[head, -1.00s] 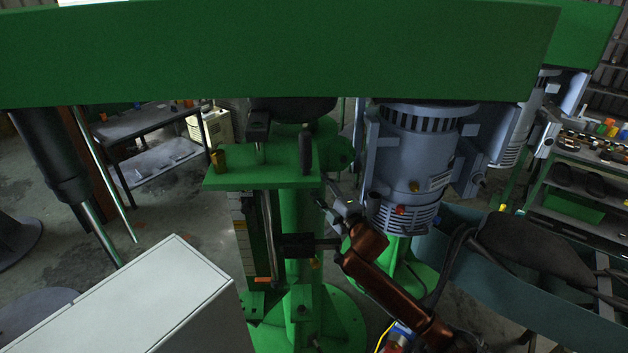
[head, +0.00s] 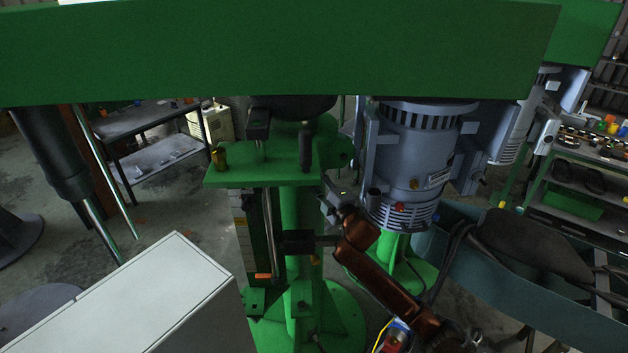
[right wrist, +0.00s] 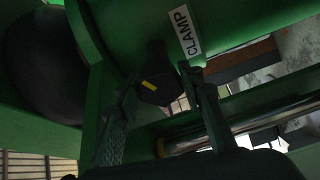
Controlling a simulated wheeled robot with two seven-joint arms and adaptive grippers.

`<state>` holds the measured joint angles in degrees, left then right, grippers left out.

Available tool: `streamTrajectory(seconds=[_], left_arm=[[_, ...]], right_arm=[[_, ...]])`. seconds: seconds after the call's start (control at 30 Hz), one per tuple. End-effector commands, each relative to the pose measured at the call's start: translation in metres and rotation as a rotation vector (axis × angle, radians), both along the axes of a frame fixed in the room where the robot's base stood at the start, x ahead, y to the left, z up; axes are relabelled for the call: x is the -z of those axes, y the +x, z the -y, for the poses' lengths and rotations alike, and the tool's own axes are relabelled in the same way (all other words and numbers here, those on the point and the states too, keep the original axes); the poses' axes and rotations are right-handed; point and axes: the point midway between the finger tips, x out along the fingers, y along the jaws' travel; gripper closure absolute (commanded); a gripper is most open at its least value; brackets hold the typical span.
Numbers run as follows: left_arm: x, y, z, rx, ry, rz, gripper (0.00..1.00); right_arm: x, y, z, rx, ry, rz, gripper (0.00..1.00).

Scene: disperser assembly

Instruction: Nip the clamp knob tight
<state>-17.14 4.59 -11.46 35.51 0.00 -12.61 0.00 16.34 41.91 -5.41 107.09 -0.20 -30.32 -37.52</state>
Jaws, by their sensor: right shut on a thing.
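The clamp knob (right wrist: 157,90) is dark and faceted with a yellow mark. In the right wrist view it sits by the green column, just below the white CLAMP label (right wrist: 187,32). My right gripper (right wrist: 163,84) is shut on the knob, with one finger on each side of it. In the head view my right gripper (head: 334,206) is beside the green column, at the end of my copper-coloured arm. The knob cannot be made out clearly there. My left gripper is not in view.
A green beam (head: 280,50) spans the top of the head view. A grey motor (head: 410,160) stands close to the right of my right gripper. A green plate (head: 262,173) lies up and left of it. A pale cabinet (head: 150,300) fills the lower left.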

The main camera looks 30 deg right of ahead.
Motion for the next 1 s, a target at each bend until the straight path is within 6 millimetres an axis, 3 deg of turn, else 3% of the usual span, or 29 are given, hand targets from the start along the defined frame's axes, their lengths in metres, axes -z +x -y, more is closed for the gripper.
streamTrajectory(seconds=[0.17, 0.47, 1.0], left_arm=[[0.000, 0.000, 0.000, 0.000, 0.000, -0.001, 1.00], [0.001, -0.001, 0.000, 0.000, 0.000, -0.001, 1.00], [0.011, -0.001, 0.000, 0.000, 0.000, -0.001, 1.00]], right_arm=[[0.001, 0.000, 0.000, 0.001, 0.000, -0.001, 0.89], [0.001, 0.000, 0.000, 0.001, 0.039, 0.007, 0.89], [0.002, 0.000, 0.000, 0.002, 0.445, 0.096, 0.89]])
